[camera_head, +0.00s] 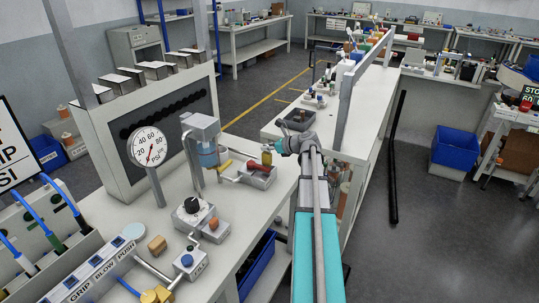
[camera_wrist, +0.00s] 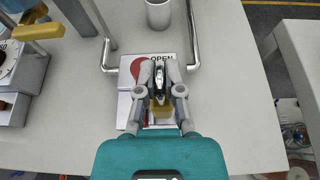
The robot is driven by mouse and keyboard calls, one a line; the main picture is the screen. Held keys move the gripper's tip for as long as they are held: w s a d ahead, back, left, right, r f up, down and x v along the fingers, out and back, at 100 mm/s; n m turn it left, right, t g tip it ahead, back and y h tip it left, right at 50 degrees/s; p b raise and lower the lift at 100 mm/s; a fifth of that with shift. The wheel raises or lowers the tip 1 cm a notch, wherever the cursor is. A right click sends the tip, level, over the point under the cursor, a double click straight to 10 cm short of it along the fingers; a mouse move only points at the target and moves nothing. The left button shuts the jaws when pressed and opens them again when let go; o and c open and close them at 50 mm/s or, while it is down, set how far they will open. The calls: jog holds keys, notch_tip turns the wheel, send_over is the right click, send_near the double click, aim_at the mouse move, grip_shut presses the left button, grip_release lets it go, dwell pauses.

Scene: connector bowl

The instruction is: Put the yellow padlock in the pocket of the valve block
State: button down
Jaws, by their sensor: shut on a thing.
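The yellow padlock (camera_wrist: 161,110) is between the fingers of my gripper (camera_wrist: 160,96), its metal shackle pointing up the picture in the wrist view. It shows small and yellow in the head view (camera_head: 266,157), beside the tip of my gripper (camera_head: 273,148). My gripper is shut on it. Beneath is what looks like the valve block (camera_wrist: 124,108), pale grey with a red mark and an "OPEN" label. In the head view the block (camera_head: 262,180) sits near the bench's right edge. The fingers and padlock hide its pocket, and I cannot tell whether the padlock touches it.
Bent metal pipes (camera_wrist: 193,40) and a grey cylinder (camera_wrist: 158,14) stand beyond the block. A block with a yellow lever (camera_wrist: 36,31) is at left. A round gauge (camera_head: 147,147) stands further left on the bench. Bare bench top (camera_wrist: 238,90) lies right of the block.

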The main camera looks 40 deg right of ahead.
aim_at(267, 154)
jog(key=shift+w+d+f+b, duration=0.2)
jog(key=shift+w+f+b, duration=0.1)
jog(key=shift+f, duration=0.2)
jog(key=shift+s+f+b, duration=0.1)
jog(key=shift+f+b, duration=1.2)
jog(key=shift+f, duration=0.05)
jog(key=shift+f, duration=0.15)
jog(key=c, duration=0.8)
grip_release()
jog(key=shift+o, duration=0.2)
